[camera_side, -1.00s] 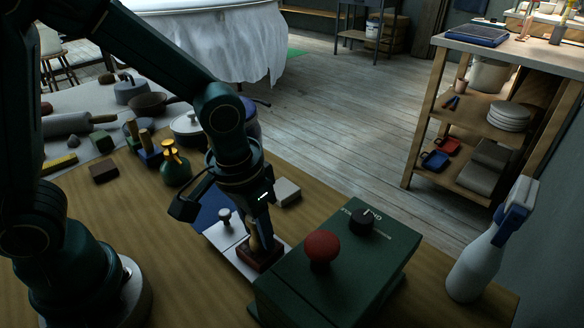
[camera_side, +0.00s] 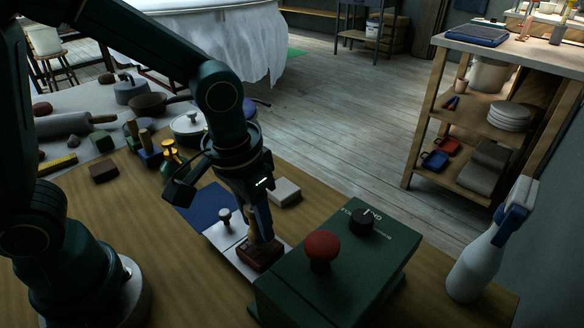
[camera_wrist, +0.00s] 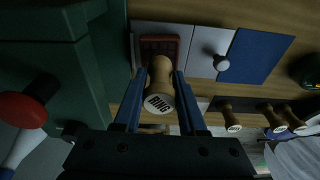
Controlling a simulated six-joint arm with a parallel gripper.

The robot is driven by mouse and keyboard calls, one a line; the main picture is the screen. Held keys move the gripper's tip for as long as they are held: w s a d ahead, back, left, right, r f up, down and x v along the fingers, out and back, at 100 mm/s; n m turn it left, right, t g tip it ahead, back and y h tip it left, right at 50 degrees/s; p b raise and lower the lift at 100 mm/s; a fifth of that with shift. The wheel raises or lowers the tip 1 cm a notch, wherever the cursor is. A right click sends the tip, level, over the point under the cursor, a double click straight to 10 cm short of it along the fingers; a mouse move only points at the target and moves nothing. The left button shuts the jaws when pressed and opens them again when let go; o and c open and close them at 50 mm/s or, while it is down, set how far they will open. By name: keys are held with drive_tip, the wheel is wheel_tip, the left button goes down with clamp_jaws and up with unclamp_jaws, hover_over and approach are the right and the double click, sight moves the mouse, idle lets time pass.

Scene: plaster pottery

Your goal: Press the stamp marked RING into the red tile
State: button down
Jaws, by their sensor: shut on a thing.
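The stamp marked RING is a light wooden handle (camera_wrist: 158,103) with its lettered end facing my wrist camera. My gripper (camera_wrist: 155,85) is shut on this handle; it shows in the side view (camera_side: 260,232) just left of a green box. A red tile (camera_wrist: 165,45) with darker lines lies at the stamp's far end in the wrist view. In the side view a dark red-brown block (camera_side: 260,256) sits under my gripper on a white board. The stamp's working face is hidden, and I cannot tell whether it touches the tile.
The green box (camera_side: 345,265) with a red knob (camera_side: 322,247) stands close on the right. A knobbed white plate (camera_wrist: 208,48) and a blue tile (camera_wrist: 258,55) lie beside the red tile. Several other wooden handles (camera_wrist: 230,120) stand nearby. A spray bottle (camera_side: 490,245) is at far right.

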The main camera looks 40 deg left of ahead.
drive_tip(key=shift+r, duration=2.35)
